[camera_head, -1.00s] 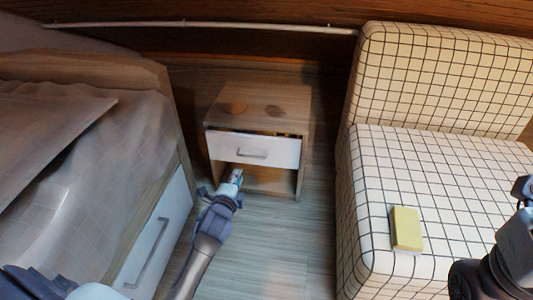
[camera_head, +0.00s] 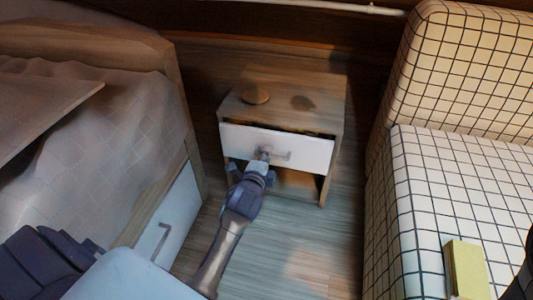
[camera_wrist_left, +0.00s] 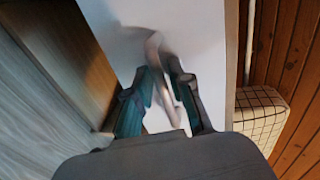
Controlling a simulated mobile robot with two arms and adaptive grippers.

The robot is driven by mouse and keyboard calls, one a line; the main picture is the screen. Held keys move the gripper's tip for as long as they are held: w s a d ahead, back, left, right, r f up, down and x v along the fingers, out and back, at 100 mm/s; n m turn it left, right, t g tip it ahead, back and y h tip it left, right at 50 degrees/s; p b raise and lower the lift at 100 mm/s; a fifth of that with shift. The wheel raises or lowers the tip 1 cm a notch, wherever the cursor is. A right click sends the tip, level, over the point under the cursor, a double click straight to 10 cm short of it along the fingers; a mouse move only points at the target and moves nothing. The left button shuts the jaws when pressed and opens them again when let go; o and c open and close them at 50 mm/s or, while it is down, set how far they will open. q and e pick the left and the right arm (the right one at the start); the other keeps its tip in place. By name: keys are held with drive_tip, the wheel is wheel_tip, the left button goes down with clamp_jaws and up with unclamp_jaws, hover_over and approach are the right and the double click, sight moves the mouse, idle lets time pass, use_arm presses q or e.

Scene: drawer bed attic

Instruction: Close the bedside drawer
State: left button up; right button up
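The bedside drawer (camera_head: 306,154) has a white front with a grey bar handle (camera_head: 280,155). It sits in a wooden nightstand (camera_head: 320,95), and a dark gap shows along its top edge, so it stands slightly out. My left gripper (camera_head: 264,156) is at the left part of the handle, in front of the drawer. In the left wrist view the handle (camera_wrist_left: 160,85) lies between the two fingers, which are apart; I cannot tell whether they touch it. The drawer front (camera_wrist_left: 190,25) fills the upper middle there.
A bed (camera_head: 90,150) with a white under-drawer (camera_head: 165,220) stands at left. A checkered sofa (camera_head: 450,190) with a yellow book (camera_head: 467,270) stands at right.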

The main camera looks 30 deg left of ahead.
use_arm(q)
clamp_jaws()
drive_tip(key=shift+w+r, duration=0.15)
drive_tip(key=shift+w, duration=0.1)
drive_tip(key=x, duration=0.1)
drive_tip(key=p+x, duration=0.1)
drive_tip(key=x, duration=0.1)
drive_tip(key=shift+w+a+r, duration=0.1)
drive_tip(key=shift+w+r, duration=0.15)
drive_tip(key=shift+w, duration=0.05)
drive_tip(key=shift+a+r, duration=0.1)
unclamp_jaws()
drive_tip(key=shift+w, duration=0.15)
